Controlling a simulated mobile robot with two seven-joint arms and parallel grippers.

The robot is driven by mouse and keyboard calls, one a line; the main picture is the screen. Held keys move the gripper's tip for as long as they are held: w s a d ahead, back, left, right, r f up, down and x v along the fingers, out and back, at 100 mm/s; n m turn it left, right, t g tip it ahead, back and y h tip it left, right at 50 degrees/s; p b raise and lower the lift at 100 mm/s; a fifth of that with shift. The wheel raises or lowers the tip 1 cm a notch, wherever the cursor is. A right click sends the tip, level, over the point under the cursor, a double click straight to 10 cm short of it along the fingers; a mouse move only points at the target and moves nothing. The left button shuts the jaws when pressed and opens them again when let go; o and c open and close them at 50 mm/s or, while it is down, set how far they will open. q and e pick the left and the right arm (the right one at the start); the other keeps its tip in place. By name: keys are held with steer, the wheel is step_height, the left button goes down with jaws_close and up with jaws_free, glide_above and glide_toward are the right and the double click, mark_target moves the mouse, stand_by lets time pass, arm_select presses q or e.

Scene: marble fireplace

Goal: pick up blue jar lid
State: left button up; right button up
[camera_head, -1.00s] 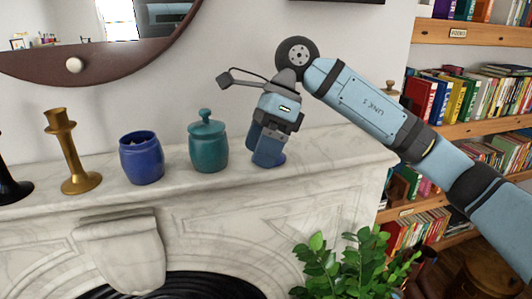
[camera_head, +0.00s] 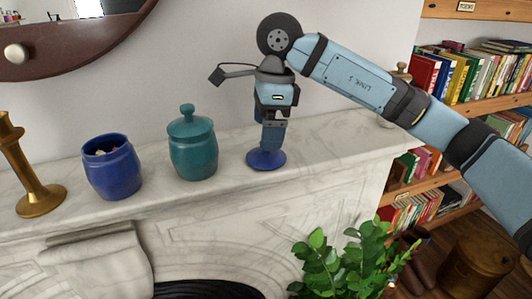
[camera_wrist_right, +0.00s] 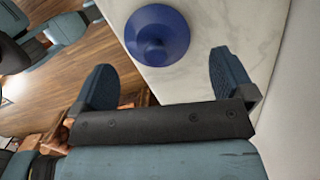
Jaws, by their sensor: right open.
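The blue jar lid (camera_head: 266,161) lies on the marble mantel, right of the teal jar. In the right wrist view the lid (camera_wrist_right: 160,28) shows as a round blue disc with a knob, ahead of and between the fingers. My right gripper (camera_head: 271,142) points down over the lid in the head view and hides part of it. In its wrist view my right gripper (camera_wrist_right: 165,75) is open, with nothing between its fingers. The open blue jar (camera_head: 112,174) stands farther left, with small things inside. My left gripper is not in view.
The lidded teal jar (camera_head: 193,148) stands between the blue jar and the lid. A brass candlestick (camera_head: 36,190) is at the far left. A plant (camera_head: 340,265) stands below, with bookshelves (camera_head: 470,70) at right.

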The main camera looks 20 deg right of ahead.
steer(key=shift+s+a+f, duration=0.1)
steer(key=shift+s+f, duration=0.05)
steer(key=shift+f, duration=0.15)
steer(key=f, duration=0.2)
steer(key=f+p, duration=0.1)
steer(key=f, duration=0.1)
steer(key=shift+a+f+p, duration=0.2)
steer(key=shift+f+p, duration=0.1)
steer(key=c, duration=0.7)
steer(key=shift+c, duration=0.2)
steer(key=shift+r, duration=0.1)
